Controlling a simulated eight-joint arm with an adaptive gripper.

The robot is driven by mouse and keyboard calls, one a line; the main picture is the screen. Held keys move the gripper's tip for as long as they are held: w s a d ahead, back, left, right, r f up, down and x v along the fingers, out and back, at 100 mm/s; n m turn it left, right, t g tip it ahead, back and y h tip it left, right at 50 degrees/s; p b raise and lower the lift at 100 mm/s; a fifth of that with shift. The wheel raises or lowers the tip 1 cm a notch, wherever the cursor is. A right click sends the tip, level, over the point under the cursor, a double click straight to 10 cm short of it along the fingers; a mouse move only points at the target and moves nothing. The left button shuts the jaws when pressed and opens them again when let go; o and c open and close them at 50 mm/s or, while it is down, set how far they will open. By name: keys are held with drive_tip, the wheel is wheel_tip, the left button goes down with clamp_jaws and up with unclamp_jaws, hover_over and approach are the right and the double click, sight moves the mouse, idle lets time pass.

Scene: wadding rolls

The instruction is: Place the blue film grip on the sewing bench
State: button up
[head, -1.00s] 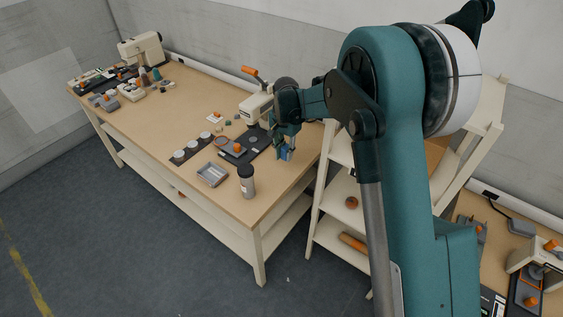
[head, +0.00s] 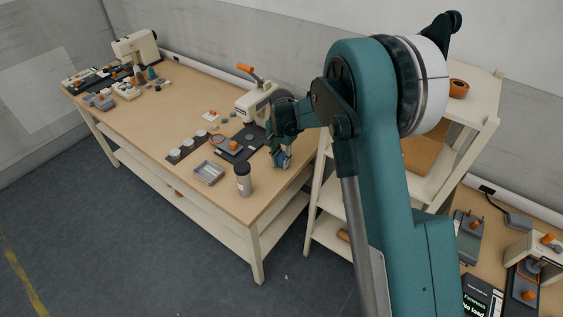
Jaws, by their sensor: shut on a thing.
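The blue film grip (head: 284,160) is a small blue piece at the tip of my gripper (head: 279,151). My gripper points down and is shut on it, hiding part of it. The film grip is over the right end of the long wooden bench (head: 205,113), which I take to be the sewing bench. A cream sewing machine (head: 137,47) stands at this bench's far left end. I cannot tell whether the film grip touches the bench top.
A cream press with an orange handle (head: 255,100), a dark mat (head: 243,144), a grey tray (head: 208,173) and a dark-lidded jar (head: 243,178) are left of my gripper. The bench's middle is mostly clear. A shelf rack (head: 432,180) stands to the right.

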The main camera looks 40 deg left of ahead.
sight(282, 155)
drive_tip(key=shift+f, duration=0.35)
drive_tip(key=o, duration=0.9)
drive_tip(key=shift+r, duration=0.15)
wheel_tip(282, 155, up, 12)
drive_tip(key=shift+r+p, duration=0.1)
drive_tip(key=shift+p, duration=0.4)
idle(0.4)
